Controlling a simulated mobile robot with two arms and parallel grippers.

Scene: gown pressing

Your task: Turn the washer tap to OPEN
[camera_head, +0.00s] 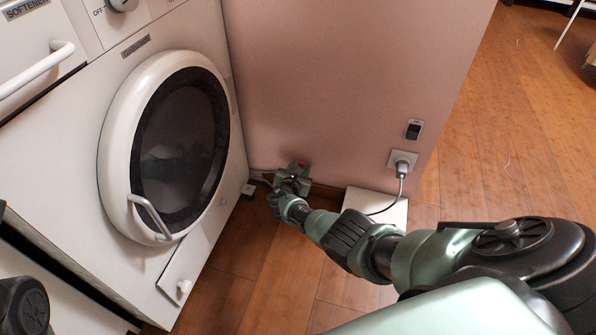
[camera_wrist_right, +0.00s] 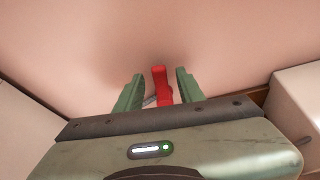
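The washer tap has a red handle (camera_wrist_right: 159,84), which stands between the two green fingers of my right gripper (camera_wrist_right: 158,90) in the right wrist view. The fingers are apart, with a gap on each side of the handle. In the head view the red handle (camera_head: 301,164) shows small at my right gripper (camera_head: 292,178), low by the pink wall. The tap's body and any OPEN mark are hidden or too small to read. The white washer (camera_head: 70,165) with its round door stands to the left. My left gripper is not in view.
A socket with a plug (camera_head: 402,162) and a switch (camera_head: 414,129) are on the pink wall (camera_head: 340,70). A cord runs down past a white box (camera_head: 376,203) right of my gripper. Wooden floor (camera_head: 505,120) is open at the right.

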